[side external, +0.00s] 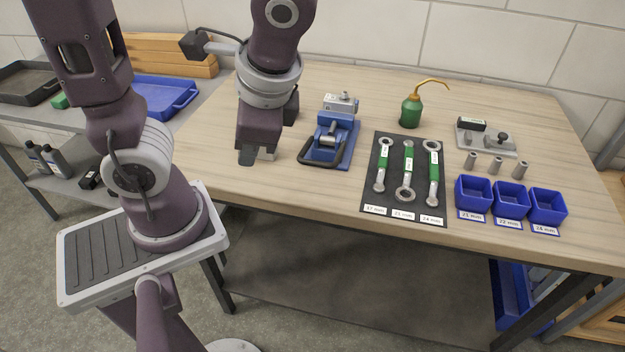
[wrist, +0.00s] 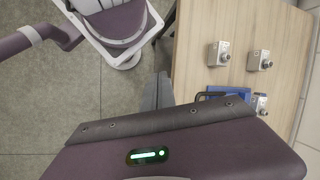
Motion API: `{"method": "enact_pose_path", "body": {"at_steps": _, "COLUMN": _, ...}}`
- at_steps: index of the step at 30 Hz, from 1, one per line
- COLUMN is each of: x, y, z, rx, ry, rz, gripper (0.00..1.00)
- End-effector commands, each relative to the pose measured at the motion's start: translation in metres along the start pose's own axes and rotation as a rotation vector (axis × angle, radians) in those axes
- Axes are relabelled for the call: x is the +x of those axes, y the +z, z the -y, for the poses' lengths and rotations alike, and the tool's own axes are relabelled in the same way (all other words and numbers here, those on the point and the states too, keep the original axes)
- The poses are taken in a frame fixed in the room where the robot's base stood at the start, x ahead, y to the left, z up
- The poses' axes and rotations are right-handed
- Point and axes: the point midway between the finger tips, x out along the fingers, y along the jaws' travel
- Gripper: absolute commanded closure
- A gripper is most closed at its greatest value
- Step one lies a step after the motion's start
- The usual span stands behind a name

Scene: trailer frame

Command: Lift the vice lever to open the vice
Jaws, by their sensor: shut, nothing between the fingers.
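The blue vice (side external: 340,135) stands on the wooden table, left of the middle in the side external view, with a grey metal block (side external: 341,103) at its far end. Its black looped lever (side external: 322,160) lies low at the near end. My gripper (side external: 256,158) is shut and empty, pointing down to the left of the vice and apart from the lever. In the wrist view, my gripper's fingers (wrist: 158,92) show near the table edge. Part of the blue vice (wrist: 232,91) shows there too, mostly hidden behind my gripper body.
A black mat (side external: 370,195) with green-marked wrenches lies right of the vice. Blue bins (side external: 473,193), a green oil can (side external: 411,112) and a grey fixture (side external: 487,142) stand farther right. Two small metal blocks (wrist: 219,54) (wrist: 259,61) show on the table in the wrist view.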

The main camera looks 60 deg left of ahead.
Motion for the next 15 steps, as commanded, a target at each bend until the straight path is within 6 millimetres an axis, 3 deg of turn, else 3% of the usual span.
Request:
{"method": "enact_pose_path", "body": {"at_steps": 8, "x": 0.034, "y": -0.034, "z": -0.004, "rx": 0.445, "ry": -0.417, "rz": 0.436, "gripper": 1.0}}
{"method": "enact_pose_path", "body": {"at_steps": 15, "x": 0.072, "y": -0.08, "z": -0.033, "rx": 0.792, "ry": -0.882, "rz": 0.662, "gripper": 1.0}}
